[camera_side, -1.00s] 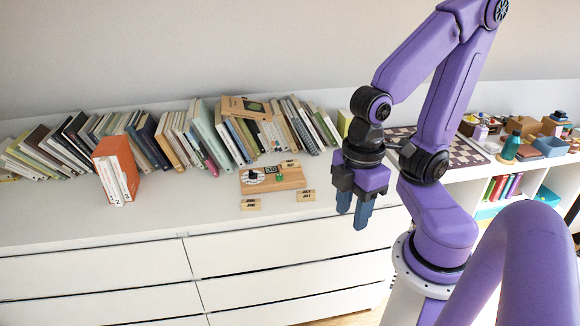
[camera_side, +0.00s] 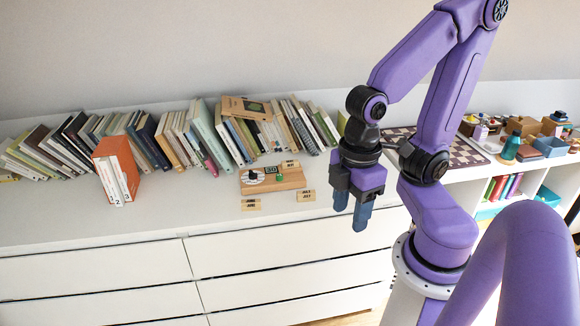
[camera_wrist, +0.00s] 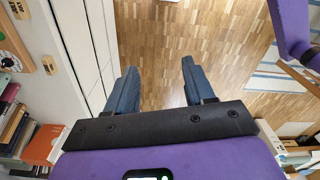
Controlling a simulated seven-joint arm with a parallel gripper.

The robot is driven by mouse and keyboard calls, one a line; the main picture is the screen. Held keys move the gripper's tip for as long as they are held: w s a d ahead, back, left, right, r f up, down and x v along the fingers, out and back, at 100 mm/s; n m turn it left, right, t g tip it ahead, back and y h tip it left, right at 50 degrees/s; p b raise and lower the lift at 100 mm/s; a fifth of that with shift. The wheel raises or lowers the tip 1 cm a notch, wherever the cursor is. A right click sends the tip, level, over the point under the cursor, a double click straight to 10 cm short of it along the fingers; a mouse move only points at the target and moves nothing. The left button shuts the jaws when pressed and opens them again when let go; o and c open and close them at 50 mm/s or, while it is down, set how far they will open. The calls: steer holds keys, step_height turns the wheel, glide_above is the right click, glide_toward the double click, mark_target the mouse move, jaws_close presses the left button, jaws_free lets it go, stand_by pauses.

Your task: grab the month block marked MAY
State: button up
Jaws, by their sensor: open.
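The wooden desk calendar (camera_side: 262,180) stands on the white dresser top, in front of the books. A small tan month block (camera_side: 291,164) is at its upper right; its lettering is too small to read surely as MAY. Two more tan month blocks lie in front of the calendar: a left one (camera_side: 251,204) and a right one (camera_side: 306,196), which seems to read JULY. My gripper (camera_side: 351,212) is open and empty, to the right of all the blocks near the dresser's right end.
A row of leaning books (camera_side: 205,135) lines the back of the dresser (camera_side: 140,222). Orange-and-white books (camera_side: 117,170) stand at the left. A checkered board (camera_side: 462,150) lies behind my arm. The dresser top between the blocks and my gripper is clear.

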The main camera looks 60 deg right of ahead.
steer(key=w+d+f+m+g+y, duration=0.2)
steer(key=w+d+m+y, duration=0.15)
steer(key=w+m, duration=0.75)
steer(key=w+d+f+m+g+y, duration=0.15)
steer(key=w+d+m, duration=0.25)
steer(key=w+m, duration=0.65)
steer(key=w+d+f+m+t+y, duration=0.1)
steer(key=w+d+f+m+y, duration=0.1)
steer(key=w+d, duration=0.45)
steer(key=m+t+y, duration=0.2)
steer(key=m+t, duration=1)
steer(key=m, duration=0.4)
glide_toward(294, 161)
steer(key=x, duration=0.3)
steer(key=shift+s+f, duration=0.1)
steer(key=shift+f, duration=0.1)
steer(key=shift+x, duration=2.75)
steer(key=shift+r, duration=0.2)
jaws_close()
